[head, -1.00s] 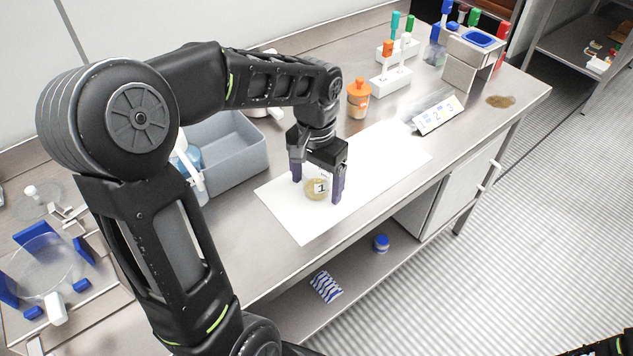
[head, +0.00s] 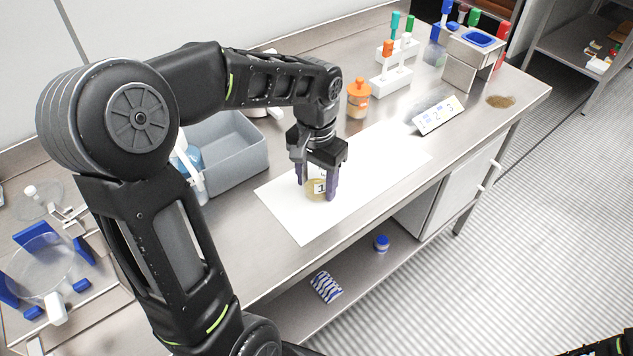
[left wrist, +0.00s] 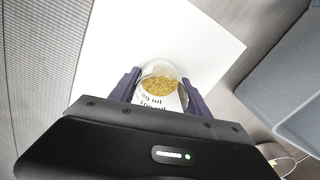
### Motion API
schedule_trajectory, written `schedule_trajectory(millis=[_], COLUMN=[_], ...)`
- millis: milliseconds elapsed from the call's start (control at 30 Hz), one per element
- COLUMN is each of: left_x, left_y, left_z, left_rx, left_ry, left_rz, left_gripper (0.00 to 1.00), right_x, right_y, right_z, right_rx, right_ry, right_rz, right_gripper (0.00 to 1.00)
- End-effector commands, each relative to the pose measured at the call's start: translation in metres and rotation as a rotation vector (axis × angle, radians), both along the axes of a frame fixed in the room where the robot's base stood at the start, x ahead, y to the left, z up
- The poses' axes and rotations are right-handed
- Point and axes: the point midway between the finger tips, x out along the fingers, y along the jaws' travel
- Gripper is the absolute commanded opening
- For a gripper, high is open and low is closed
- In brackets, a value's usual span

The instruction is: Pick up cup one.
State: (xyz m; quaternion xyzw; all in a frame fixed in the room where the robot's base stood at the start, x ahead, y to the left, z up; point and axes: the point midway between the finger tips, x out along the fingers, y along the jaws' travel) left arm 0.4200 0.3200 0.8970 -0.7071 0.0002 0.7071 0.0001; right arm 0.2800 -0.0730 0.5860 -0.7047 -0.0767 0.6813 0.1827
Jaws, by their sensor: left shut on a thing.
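Cup one (head: 318,188) is a small clear cup with a "1" label and yellowish seasoning inside. It stands on the white sheet (head: 375,160). My left gripper (head: 317,188) is above it, pointing down, with its purple fingers shut on the cup's two sides. In the left wrist view the cup (left wrist: 161,84) sits between the fingers, its grainy contents and some printed marks showing. The cup's lower part is partly hidden by the fingers. My right gripper is not in view; only a dark piece of an arm shows at the bottom right of the head view.
A grey bin (head: 232,150) stands left of the sheet. An orange-capped bottle (head: 358,98), white racks (head: 390,80) with coloured-top tubes, and a numbered sign (head: 437,115) are behind and right. A brown patch (head: 500,101) lies near the right edge. The sheet's right part is clear.

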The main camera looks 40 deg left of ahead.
Motion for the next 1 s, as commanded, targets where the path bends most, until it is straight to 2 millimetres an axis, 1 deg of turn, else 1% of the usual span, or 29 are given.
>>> schedule_trajectory(millis=[167,267,367,467,600,733,833,1000], left_x=[0.000,0.001,0.001,0.001,0.001,0.001,0.001,0.000], left_y=[0.000,0.000,0.000,0.000,0.000,0.000,0.000,0.000], left_z=[0.001,0.006,0.017,0.034,0.062,0.085,0.096,0.101], left_rx=[0.000,0.000,0.000,0.001,0.001,0.000,0.000,0.000], left_ry=[0.000,-0.002,-0.004,-0.005,-0.006,-0.003,-0.002,0.000], left_rz=[0.000,0.000,0.000,0.001,-0.001,0.000,0.000,-0.001], left_gripper=[0.15,0.15,0.15,0.15,0.15,0.15,0.15,0.15], right_x=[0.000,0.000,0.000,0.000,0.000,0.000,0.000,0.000], right_y=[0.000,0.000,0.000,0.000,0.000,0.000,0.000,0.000], right_z=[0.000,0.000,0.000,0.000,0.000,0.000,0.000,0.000], right_rx=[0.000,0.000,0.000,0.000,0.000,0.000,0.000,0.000], right_ry=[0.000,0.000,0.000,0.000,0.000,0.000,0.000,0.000], right_rz=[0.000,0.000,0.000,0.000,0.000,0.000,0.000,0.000], right_gripper=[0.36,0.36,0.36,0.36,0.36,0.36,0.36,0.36])
